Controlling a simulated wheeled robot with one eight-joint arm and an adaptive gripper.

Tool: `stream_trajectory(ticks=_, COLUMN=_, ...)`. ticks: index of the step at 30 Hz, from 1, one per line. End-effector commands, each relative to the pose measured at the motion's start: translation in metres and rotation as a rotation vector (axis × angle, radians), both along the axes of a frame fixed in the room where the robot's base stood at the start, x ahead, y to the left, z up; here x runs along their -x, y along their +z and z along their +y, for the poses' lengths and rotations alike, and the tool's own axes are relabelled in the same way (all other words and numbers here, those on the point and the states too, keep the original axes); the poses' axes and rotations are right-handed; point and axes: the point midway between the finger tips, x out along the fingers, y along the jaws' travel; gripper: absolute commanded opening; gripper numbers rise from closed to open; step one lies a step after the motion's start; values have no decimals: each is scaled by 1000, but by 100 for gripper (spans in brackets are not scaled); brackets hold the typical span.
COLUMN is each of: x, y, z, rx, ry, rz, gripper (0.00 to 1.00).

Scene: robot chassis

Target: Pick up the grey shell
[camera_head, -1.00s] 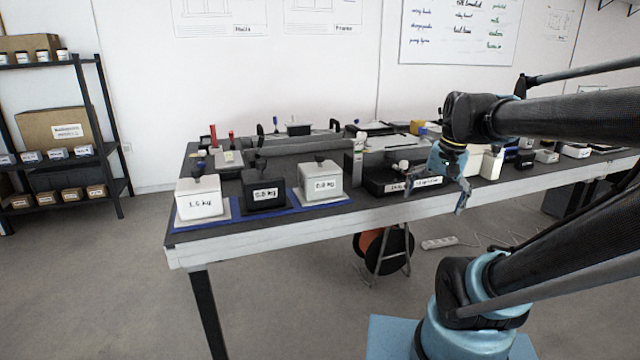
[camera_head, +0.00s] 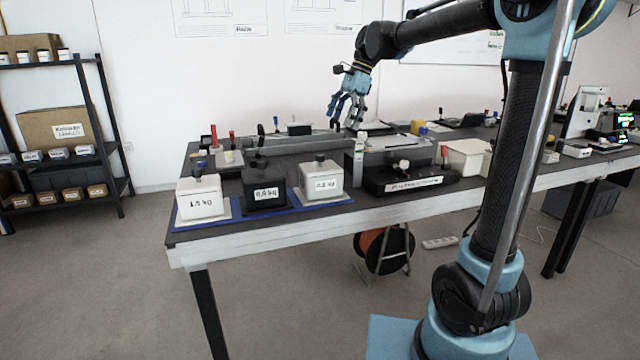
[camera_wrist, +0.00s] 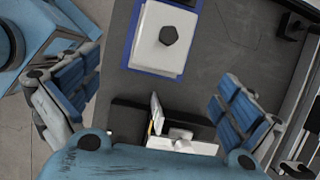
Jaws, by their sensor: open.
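My gripper (camera_head: 346,118) is open and empty, high above the back of the workbench, fingers pointing down. In the wrist view its two blue fingers are spread wide at left and right, with nothing between them (camera_wrist: 155,95). No part is labelled as a shell that I can read. A long grey body (camera_head: 288,151) lies along the back of the bench, left of and below the gripper. A second grey casing (camera_head: 402,157) lies to its right, behind a labelled black block (camera_head: 410,183). I cannot tell which one is the grey shell.
A blue mat (camera_head: 232,221) at the bench's front left holds a white 1.5 kg block (camera_head: 200,203), a black block (camera_head: 265,193) and a light grey block (camera_head: 321,184), all knobbed. A white upright post (camera_head: 358,163) stands beside the casing. A shelf stands far left.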

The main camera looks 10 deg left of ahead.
Motion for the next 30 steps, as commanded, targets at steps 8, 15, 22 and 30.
stream_trajectory(ticks=8, x=-5, y=-4, z=25, rx=2, ry=-37, rz=38, gripper=100)
stream_trajectory(ticks=15, x=4, y=-41, z=38, rx=2, ry=-36, rz=38, gripper=100)
stream_trajectory(ticks=22, x=12, y=-79, z=51, rx=3, ry=-35, rz=37, gripper=100)
stream_trajectory(ticks=30, x=18, y=-106, z=60, rx=2, ry=-35, rz=36, gripper=100)
